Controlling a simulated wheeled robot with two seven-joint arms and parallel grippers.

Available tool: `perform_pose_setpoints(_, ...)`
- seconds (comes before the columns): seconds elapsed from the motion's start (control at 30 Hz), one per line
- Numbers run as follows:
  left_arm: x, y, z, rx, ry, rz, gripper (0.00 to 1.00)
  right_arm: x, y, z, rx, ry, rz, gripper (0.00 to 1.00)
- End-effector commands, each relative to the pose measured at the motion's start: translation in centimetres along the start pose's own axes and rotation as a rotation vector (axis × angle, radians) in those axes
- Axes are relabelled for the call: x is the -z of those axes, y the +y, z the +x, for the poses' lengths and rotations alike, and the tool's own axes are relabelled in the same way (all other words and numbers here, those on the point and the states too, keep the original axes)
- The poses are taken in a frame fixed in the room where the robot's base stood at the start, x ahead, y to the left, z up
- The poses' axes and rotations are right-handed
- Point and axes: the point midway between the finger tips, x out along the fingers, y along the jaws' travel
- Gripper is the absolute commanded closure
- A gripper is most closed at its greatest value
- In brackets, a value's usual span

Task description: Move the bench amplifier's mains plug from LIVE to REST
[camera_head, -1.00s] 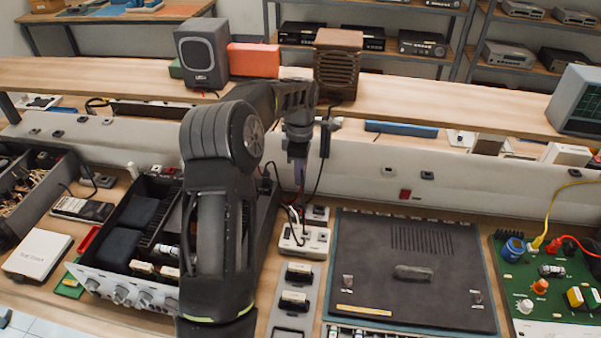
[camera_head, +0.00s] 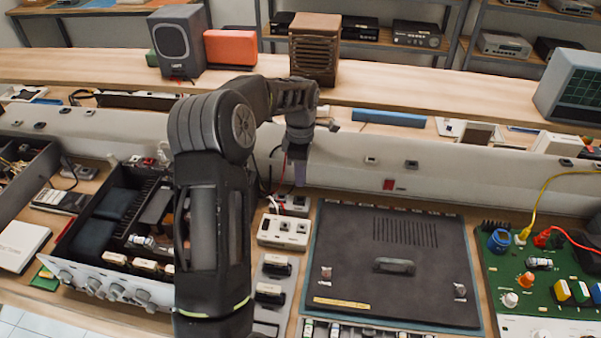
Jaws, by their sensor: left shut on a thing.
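Dark and red cables run down just left of the gripper. A grey holder (camera_head: 267,312) with two pale-topped pieces lies in front of the strip. LIVE and REST labels cannot be read. My right gripper is out of view.
An open amplifier chassis (camera_head: 92,285) stands left, partly behind my left arm. The flat dark panel (camera_head: 340,250) lies right of the strip. A green circuit board (camera_head: 560,270) with yellow and red leads is far right. A pale raised back panel (camera_head: 450,185) runs behind the bench.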

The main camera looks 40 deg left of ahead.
Motion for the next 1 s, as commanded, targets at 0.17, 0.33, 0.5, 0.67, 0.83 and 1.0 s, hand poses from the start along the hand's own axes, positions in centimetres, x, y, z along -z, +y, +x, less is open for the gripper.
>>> perform_pose_setpoints(0.17,0.1,0.0,1.3,0.001,0.001,-0.001,1.00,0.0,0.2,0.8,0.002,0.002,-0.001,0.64)
perform_pose_setpoints(0.33,0.1,0.0,2.7,0.001,0.000,-0.001,1.00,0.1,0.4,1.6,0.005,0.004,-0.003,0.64)
perform_pose_setpoints(0.5,0.1,0.0,4.0,0.001,0.000,-0.001,1.00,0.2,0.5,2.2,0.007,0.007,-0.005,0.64)
perform_pose_setpoints(0.67,0.1,0.0,4.6,0.001,0.001,-0.001,1.00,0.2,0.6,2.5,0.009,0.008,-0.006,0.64)
perform_pose_setpoints(0.83,0.1,0.0,4.6,0.001,0.001,-0.001,1.00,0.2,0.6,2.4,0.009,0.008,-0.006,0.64)
perform_pose_setpoints(1.0,0.1,0.0,4.6,0.001,0.001,-0.001,1.00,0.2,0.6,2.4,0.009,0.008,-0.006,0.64)
